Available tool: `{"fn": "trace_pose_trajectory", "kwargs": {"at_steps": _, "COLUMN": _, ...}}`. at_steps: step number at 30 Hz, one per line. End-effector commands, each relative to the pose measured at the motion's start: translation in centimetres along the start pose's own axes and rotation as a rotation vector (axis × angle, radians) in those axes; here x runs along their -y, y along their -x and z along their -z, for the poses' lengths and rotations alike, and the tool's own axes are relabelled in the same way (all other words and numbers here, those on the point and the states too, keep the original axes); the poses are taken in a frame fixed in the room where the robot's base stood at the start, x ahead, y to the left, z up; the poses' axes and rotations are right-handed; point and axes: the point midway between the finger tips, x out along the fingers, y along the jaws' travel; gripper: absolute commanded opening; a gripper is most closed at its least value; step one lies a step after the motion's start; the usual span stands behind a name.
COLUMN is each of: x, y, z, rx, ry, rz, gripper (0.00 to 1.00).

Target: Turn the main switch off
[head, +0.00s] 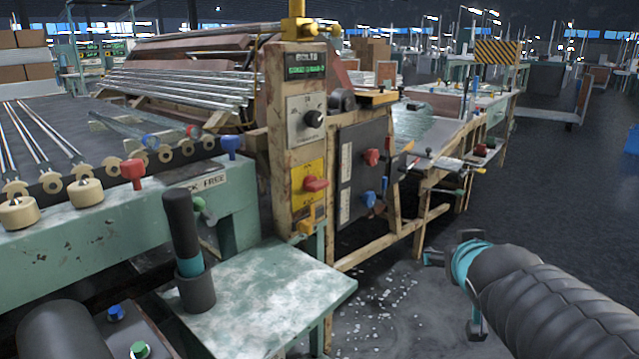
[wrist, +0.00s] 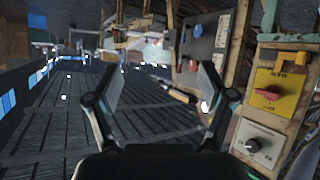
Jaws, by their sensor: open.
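A red rotary handle (head: 316,184) sits on a yellow plate (head: 309,170) on the worn beige control post. I take it as the main switch; its handle lies roughly sideways, and I cannot read its setting. The handle also shows at the right of the wrist view (wrist: 268,93), on the yellow plate with partly legible lettering. My gripper (wrist: 163,78) is open and empty, with its fingers spread apart. In the head view my gripper (head: 455,288) is at the lower right, well apart from the handle and to its right.
A black knob (head: 314,119) on a pale plate is above the switch. A dark panel (head: 362,160) with red and blue handles stands right of the post. A green table (head: 275,290) with a black cylinder in a cup is in front. Open floor lies right.

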Motion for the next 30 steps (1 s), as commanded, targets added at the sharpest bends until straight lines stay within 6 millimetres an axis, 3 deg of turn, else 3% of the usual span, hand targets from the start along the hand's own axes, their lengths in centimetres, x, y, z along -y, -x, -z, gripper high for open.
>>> {"fn": "trace_pose_trajectory", "kwargs": {"at_steps": 3, "x": 0.8, "y": -3.0, "z": 4.9, "rx": -0.170, "ry": 0.035, "rz": 0.055, "gripper": 0.81}}
{"fn": "trace_pose_trajectory", "kwargs": {"at_steps": 6, "x": 2.5, "y": -4.8, "z": 8.1, "rx": -0.296, "ry": 0.063, "rz": 0.154, "gripper": 0.81}}
{"fn": "trace_pose_trajectory", "kwargs": {"at_steps": 12, "x": 7.5, "y": -7.2, "z": 11.8, "rx": -0.478, "ry": 0.113, "rz": 0.443, "gripper": 0.81}}
{"fn": "trace_pose_trajectory", "kwargs": {"at_steps": 16, "x": 10.7, "y": -7.5, "z": 11.9, "rx": -0.528, "ry": 0.125, "rz": 0.665, "gripper": 0.81}}
{"fn": "trace_pose_trajectory", "kwargs": {"at_steps": 21, "x": 13.2, "y": -7.2, "z": 10.8, "rx": -0.534, "ry": 0.122, "rz": 0.894, "gripper": 0.81}}
{"fn": "trace_pose_trajectory", "kwargs": {"at_steps": 30, "x": 15.1, "y": -7.0, "z": 10.3, "rx": -0.523, "ry": 0.117, "rz": 1.018, "gripper": 0.81}}
